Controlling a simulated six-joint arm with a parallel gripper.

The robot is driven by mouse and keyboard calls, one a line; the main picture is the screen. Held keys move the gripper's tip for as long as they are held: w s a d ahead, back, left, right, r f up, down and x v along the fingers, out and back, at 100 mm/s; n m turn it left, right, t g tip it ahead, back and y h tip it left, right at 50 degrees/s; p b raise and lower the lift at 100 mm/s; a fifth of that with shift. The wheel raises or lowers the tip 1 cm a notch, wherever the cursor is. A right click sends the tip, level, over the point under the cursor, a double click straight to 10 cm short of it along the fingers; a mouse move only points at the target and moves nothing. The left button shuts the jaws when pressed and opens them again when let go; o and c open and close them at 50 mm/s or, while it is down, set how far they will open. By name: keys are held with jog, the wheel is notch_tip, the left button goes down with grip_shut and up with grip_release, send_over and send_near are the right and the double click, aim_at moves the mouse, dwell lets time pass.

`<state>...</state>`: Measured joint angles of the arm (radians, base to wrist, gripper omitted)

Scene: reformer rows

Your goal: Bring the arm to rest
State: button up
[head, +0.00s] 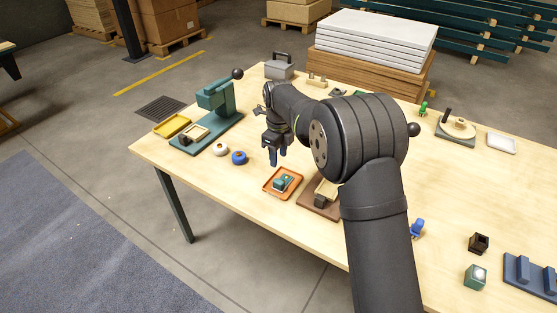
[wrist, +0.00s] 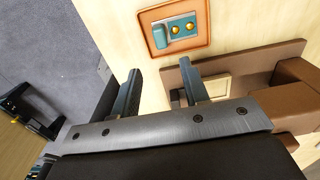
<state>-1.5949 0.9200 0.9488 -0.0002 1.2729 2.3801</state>
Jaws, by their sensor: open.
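My gripper (head: 278,158) hangs above the left part of the table, fingers pointing down. In the wrist view its two fingers (wrist: 160,72) stand apart with nothing between them. An orange tray (head: 268,191) lies on the table just in front of the gripper, apart from it. The tray also shows at the top of the wrist view (wrist: 205,40). A teal part (head: 282,183) with two brass-coloured studs lies in the tray. My arm crosses the middle of the head view and hides part of the table behind it.
A brown wooden fixture (head: 313,206) stands right of the tray, partly behind my arm. A green press (head: 213,97), yellow tray (head: 172,125), white ring (head: 220,149) and blue ring (head: 239,158) are to the left. Small items stand on the right side. The front left tabletop is clear.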

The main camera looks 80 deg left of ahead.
aim_at(278, 181)
jog(key=shift+f, duration=4.15)
